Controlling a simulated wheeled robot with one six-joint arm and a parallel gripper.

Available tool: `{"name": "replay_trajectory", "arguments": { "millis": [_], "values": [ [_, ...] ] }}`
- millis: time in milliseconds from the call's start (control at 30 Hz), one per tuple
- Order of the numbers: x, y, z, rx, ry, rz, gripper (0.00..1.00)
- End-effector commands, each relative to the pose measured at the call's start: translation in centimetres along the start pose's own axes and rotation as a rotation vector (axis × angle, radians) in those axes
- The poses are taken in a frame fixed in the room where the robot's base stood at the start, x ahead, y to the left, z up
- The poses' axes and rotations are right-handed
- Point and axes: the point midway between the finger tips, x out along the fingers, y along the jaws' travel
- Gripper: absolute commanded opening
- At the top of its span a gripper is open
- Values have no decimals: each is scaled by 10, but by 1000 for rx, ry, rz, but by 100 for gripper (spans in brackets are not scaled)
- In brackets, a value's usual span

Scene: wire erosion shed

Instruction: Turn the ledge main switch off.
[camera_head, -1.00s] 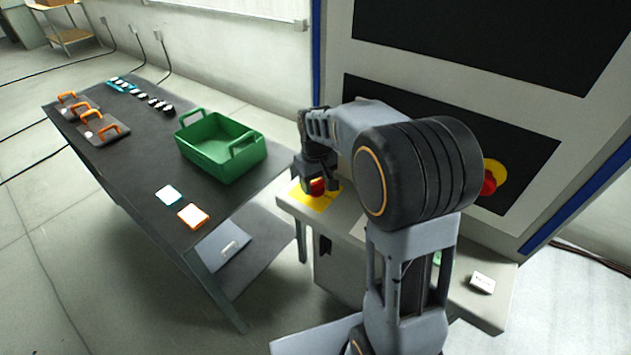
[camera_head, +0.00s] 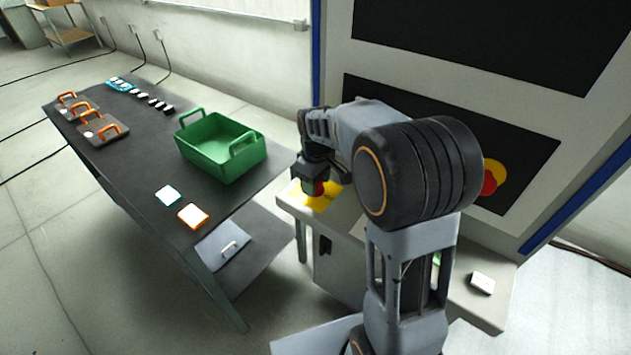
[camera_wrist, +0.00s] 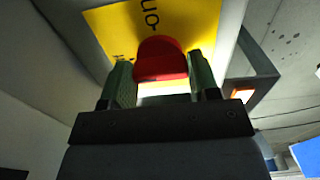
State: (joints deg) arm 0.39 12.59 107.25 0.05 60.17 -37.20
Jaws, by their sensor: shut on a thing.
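The ledge main switch has a red knob (camera_wrist: 160,60) on a yellow plate (camera_wrist: 105,22) with dark lettering. In the head view the yellow plate (camera_head: 325,203) lies on the grey ledge (camera_head: 360,224) of the big machine, with part of the red knob (camera_head: 318,187) showing under my gripper (camera_head: 313,188). In the wrist view my gripper (camera_wrist: 160,85) has its two green-padded fingers on either side of the red knob, shut on it. The plate's lettering is partly hidden, so I cannot read the knob's position.
Left of the ledge stands a dark table with a green bin (camera_head: 222,150), orange-handled tools (camera_head: 100,128) and small square pieces (camera_head: 193,216). A red and yellow button (camera_head: 491,178) is on the machine front. A small white block (camera_head: 482,283) lies on the ledge's right end.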

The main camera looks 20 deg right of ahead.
Motion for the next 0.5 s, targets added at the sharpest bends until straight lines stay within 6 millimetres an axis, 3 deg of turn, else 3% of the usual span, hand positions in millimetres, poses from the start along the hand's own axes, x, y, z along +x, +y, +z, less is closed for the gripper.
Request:
{"name": "replay_trajectory", "arguments": {
  "millis": [233,267,500],
  "values": [
    [-1,0,0,-5,1,2,32],
    [-1,0,0,-5,1,2,56],
    [0,0,0,-3,0,1,79]
  ]
}}
